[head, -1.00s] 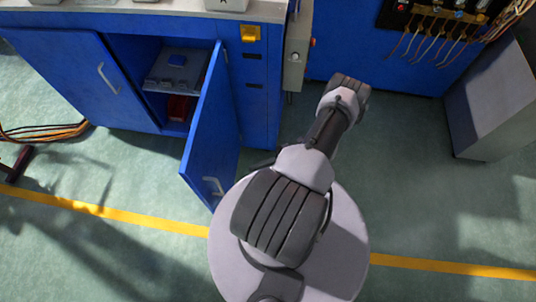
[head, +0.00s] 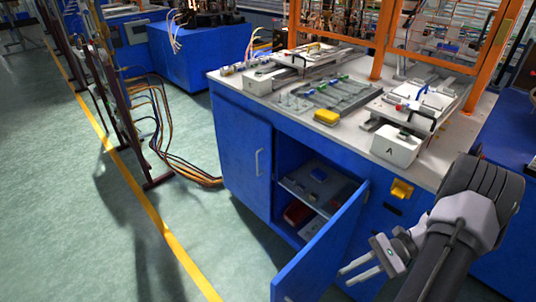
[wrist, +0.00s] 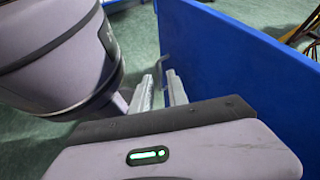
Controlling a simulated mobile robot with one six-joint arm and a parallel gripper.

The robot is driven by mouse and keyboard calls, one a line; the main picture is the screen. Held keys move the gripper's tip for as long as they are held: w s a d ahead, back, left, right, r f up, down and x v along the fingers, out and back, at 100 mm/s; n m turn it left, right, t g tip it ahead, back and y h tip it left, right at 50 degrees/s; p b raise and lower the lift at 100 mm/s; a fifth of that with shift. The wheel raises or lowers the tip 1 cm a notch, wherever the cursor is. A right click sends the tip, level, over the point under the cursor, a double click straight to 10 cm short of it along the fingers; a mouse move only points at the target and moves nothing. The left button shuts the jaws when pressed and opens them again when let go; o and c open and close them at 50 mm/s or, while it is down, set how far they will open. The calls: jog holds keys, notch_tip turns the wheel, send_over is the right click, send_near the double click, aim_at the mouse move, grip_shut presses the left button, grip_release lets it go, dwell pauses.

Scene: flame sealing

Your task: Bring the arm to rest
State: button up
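My gripper (head: 347,277) shows at the lower right of the head view, in front of the blue cabinet. Its two pale fingers are apart with nothing between them. The open blue cabinet door (head: 325,250) is just beyond the fingertips in that view. In the wrist view my gripper (wrist: 160,92) also shows parted fingers. The door (wrist: 245,75) fills the right of that view, close to the right finger, and I cannot tell whether they touch.
The cabinet interior (head: 318,186) holds a shelf with a blue item and a red item (head: 297,212) below. The worktop (head: 258,103) above carries fixtures and a yellow box (head: 327,116). Cables (head: 175,155) lie on the left floor, where free room shows.

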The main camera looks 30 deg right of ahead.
jog(key=w+a+r+n+g+h, duration=0.1)
jog(key=w+a+r+n+h, duration=0.25)
jog(key=a+r, duration=0.45)
jog(key=w+a+r+n+g+h, duration=0.25)
jog(key=w+a+r+n, duration=0.2)
jog(key=r, duration=0.55)
jog(key=s+a+r+n+t+h, duration=0.1)
jog(key=s+a+r+n+t, duration=0.2)
jog(key=a, duration=0.5)
jog(key=s+a+r+n+t+h, duration=0.2)
jog(key=s+a+r+n+t, duration=0.1)
jog(key=a+r, duration=0.3)
jog(key=shift+s+a+r+t+h, duration=0.3)
jog(key=shift+s+a, duration=0.4)
jog(key=shift+a, duration=0.35)
